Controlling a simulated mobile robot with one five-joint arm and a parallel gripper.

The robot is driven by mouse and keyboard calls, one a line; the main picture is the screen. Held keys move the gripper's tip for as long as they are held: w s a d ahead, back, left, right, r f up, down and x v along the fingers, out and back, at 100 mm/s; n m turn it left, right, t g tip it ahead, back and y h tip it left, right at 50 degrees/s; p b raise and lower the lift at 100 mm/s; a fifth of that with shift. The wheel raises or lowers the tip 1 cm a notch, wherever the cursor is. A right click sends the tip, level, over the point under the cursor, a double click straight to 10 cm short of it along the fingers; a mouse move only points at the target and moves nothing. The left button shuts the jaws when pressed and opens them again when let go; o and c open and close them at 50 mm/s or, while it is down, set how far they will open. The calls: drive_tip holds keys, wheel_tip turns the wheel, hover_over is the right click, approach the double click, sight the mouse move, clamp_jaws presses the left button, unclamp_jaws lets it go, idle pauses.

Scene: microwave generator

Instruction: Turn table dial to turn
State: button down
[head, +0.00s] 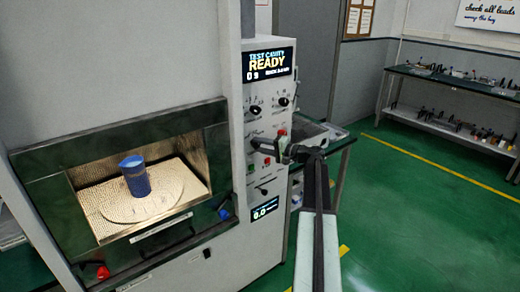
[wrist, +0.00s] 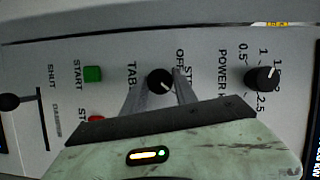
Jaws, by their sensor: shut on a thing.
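The table dial (wrist: 159,81) is a round black knob with a pale pointer mark, in the middle of the wrist view. Part of the lettering "TAB" shows beside it, and "OFF" and "ST" stand on its other side. My gripper (wrist: 161,93) has one grey finger on each side of the dial and is shut on it. In the head view my gripper (head: 284,150) reaches the front of the control panel (head: 258,190). The dial itself is hidden there behind my gripper and arm.
The power knob (wrist: 262,78), green START button (wrist: 92,74) and partly hidden red button (wrist: 95,118) sit near the dial. A black lever (wrist: 9,102) is farther left. The display (head: 268,63) reads READY. A blue cup (head: 135,178) stands inside the open cavity.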

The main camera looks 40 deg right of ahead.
idle(0.6)
drive_tip(key=c, duration=1)
unclamp_jaws()
drive_tip(key=shift+o, duration=0.2)
drive_tip(key=v, duration=0.7)
drive_tip(key=shift+s+d, duration=0.2)
drive_tip(key=shift+s, duration=0.15)
drive_tip(key=shift+f, duration=0.1)
